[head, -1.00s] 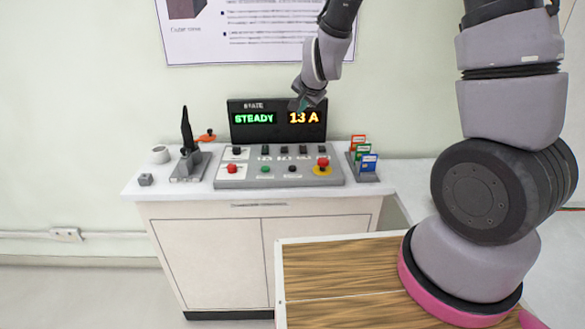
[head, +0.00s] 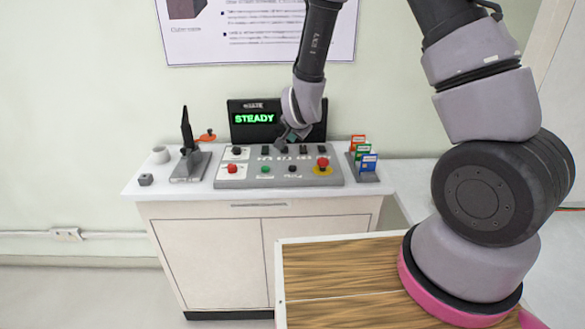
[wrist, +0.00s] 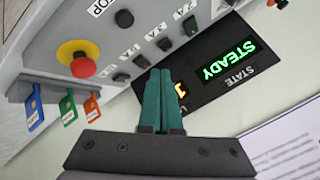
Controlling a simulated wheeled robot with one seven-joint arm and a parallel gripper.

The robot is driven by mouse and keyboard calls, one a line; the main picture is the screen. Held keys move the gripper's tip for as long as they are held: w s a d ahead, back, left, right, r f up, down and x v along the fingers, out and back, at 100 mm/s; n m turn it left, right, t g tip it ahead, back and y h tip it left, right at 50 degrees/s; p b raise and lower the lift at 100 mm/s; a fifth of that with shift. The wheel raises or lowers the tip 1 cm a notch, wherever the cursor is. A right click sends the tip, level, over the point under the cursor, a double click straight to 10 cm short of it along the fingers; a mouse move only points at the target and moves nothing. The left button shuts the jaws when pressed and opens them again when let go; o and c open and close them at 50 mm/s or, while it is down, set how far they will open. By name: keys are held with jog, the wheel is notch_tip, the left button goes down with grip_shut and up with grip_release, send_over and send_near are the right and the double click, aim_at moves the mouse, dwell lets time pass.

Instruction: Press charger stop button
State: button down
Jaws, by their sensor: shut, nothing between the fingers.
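The control panel (head: 225,181) lies on a white cabinet. On its front row are a red button (head: 232,169), a green button (head: 265,169), a black button (head: 292,168) and a red mushroom button (head: 322,163) on a yellow base. In the wrist view, a partly cut-off label ending in "TOP" sits beside the black button (wrist: 124,18); the mushroom button (wrist: 82,67) is nearby. My gripper (head: 284,146) is shut and empty, above the panel's back row of black switches. In the wrist view, its green fingertips (wrist: 160,72) are together, apart from the black button.
The display (head: 240,107) behind the panel reads STEADY in green; my arm hides its orange number. A card holder (head: 368,178) stands right of the panel, a black upright device (head: 187,150) left. A poster (head: 225,45) hangs on the wall behind.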

aim_at(292, 169)
jog(key=shift+f, duration=3.85)
jog(key=shift+f, duration=0.4)
jog(key=shift+f, duration=0.45)
jog(key=shift+r, duration=0.85)
jog(key=shift+r, duration=2.55)
